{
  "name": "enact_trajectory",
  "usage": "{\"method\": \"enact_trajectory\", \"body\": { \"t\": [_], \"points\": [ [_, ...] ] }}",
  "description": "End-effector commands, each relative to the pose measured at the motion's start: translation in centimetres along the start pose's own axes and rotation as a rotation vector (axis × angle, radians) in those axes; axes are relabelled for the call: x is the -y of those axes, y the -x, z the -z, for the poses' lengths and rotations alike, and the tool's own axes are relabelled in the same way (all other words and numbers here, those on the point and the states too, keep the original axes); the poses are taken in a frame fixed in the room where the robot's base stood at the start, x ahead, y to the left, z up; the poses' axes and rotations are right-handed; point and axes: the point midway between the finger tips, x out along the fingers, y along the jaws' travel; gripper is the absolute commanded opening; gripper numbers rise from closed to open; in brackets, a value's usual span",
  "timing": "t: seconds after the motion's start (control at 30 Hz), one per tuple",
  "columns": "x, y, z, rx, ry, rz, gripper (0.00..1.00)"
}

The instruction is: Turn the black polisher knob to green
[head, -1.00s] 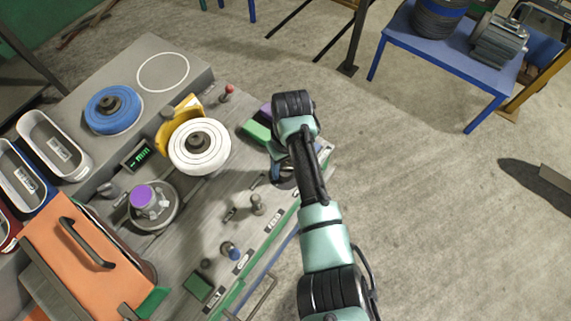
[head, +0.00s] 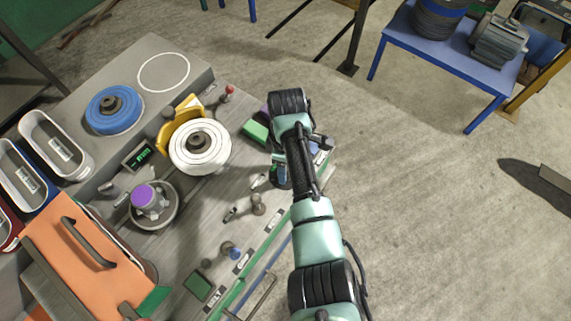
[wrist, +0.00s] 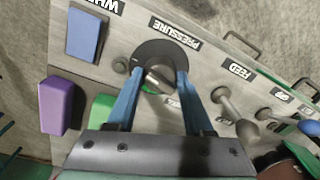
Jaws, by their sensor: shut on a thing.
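The black round dial (wrist: 158,52) sits on the grey panel by the PRESSURE label in the wrist view. A small pale mark shows on its left rim. A grey and black knob (wrist: 157,82) stands at its middle, between the blue fingers of my gripper (wrist: 160,76). My gripper is shut on this knob, one finger on each side. The knob's lower part and any pointer are partly hidden. In the head view my arm largely covers the dial, and only part of the dark disc (head: 279,181) shows.
Beside the dial are a blue block (wrist: 85,34), a purple block (wrist: 56,105) and a green block (wrist: 101,108). A grey lever (wrist: 233,113) stands by the FEED label. A white wheel (head: 215,155) is to the left in the head view.

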Motion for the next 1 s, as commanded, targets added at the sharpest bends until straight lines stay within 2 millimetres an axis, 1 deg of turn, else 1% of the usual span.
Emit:
{"method": "enact_trajectory", "body": {
  "t": [0.2, 0.4, 0.6, 0.97, 1.0],
  "points": [
    [-0.15, 0.20, 0.10, 0.004, 0.133, -0.005, 0.00],
    [-0.15, 0.20, 0.12, 0.007, 0.204, -0.005, 0.00],
    [-0.16, 0.21, 0.14, 0.009, 0.233, -0.006, 0.00],
    [-0.18, 0.23, 0.17, 0.008, 0.236, -0.007, 0.00],
    [-0.18, 0.23, 0.17, 0.008, 0.236, -0.007, 0.54]
  ]
}}
